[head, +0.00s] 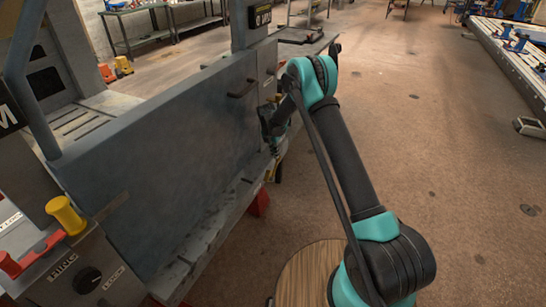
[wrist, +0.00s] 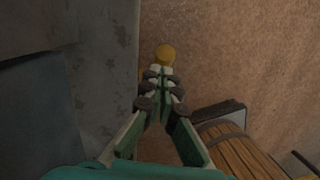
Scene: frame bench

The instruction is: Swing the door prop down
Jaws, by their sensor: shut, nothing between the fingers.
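My gripper (head: 277,143) is at the right end of the grey bench frame, beside the large blue-grey panel (head: 170,150), pointing down. In the wrist view my gripper (wrist: 161,80) is shut with nothing between its fingers. A round yellow end (wrist: 165,54), perhaps part of the door prop, shows just beyond the fingertips; I cannot tell whether they touch it. In the head view a small yellow part (head: 271,172) shows below the gripper, partly hidden by it. The rest of the prop cannot be made out.
A dark bar handle (head: 242,88) sticks out from the panel near my gripper. At front left are a yellow knob (head: 66,214), a red lever (head: 32,254) and a box with a black dial (head: 89,280). The floor (head: 440,150) to the right is open.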

